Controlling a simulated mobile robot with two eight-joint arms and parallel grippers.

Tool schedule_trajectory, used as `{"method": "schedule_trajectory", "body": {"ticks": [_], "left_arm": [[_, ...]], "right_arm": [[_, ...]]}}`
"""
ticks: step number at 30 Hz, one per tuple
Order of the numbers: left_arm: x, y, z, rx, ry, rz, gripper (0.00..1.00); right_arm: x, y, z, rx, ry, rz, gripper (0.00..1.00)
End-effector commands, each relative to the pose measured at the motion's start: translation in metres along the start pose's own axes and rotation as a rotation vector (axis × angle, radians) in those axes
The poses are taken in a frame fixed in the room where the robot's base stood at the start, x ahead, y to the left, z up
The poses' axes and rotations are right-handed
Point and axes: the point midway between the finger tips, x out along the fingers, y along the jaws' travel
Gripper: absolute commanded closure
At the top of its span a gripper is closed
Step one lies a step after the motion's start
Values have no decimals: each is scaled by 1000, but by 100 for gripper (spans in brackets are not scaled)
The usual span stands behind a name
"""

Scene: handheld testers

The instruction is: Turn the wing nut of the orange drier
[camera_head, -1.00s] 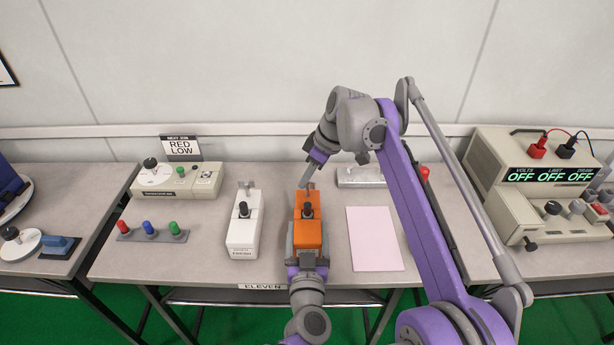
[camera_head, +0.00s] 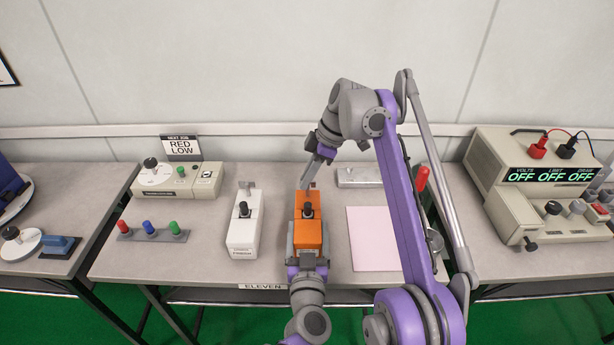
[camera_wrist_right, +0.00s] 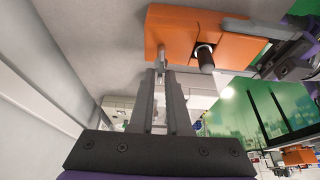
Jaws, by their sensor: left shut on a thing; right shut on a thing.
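The orange drier (camera_head: 308,234) lies on the middle bench with a black knob on top. My left gripper (camera_head: 308,246) is shut on the drier's near part, one finger along each side. My right gripper (camera_head: 306,186) is at the drier's far end, shut on the small grey wing nut (camera_head: 312,186), which its fingers mostly hide. In the right wrist view, the right gripper's fingers (camera_wrist_right: 160,68) close together beside the end of the orange drier (camera_wrist_right: 180,38). A left gripper finger (camera_wrist_right: 240,27) lies along the drier there.
A white drier (camera_head: 242,235) stands left of the orange one. A pink sheet (camera_head: 374,240) lies to its right, with a grey metal block (camera_head: 360,177) behind. Red, blue and green pegs (camera_head: 150,230) stand at left. A power supply (camera_head: 530,190) is at far right.

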Motion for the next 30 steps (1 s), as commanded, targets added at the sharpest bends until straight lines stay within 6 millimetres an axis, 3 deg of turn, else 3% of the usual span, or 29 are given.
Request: {"method": "schedule_trajectory", "body": {"ticks": [6, 7, 12, 23, 30], "left_arm": [[1, -2, 0, -1, 2, -8, 100], [1, -2, 0, -1, 2, -8, 100], [1, -2, 0, -1, 1, -6, 100], [0, -1, 0, 0, 1, -2, 100], [0, 0, 0, 0, 1, -2, 100]], "right_arm": [[0, 0, 2, 2, -6, -4, 100], [0, 0, 2, 2, -6, -4, 81], [0, 0, 2, 2, -4, -3, 55], [0, 0, 0, 15, -3, 5, 55], [-1, 0, 0, 138, -3, 57, 55]]}}
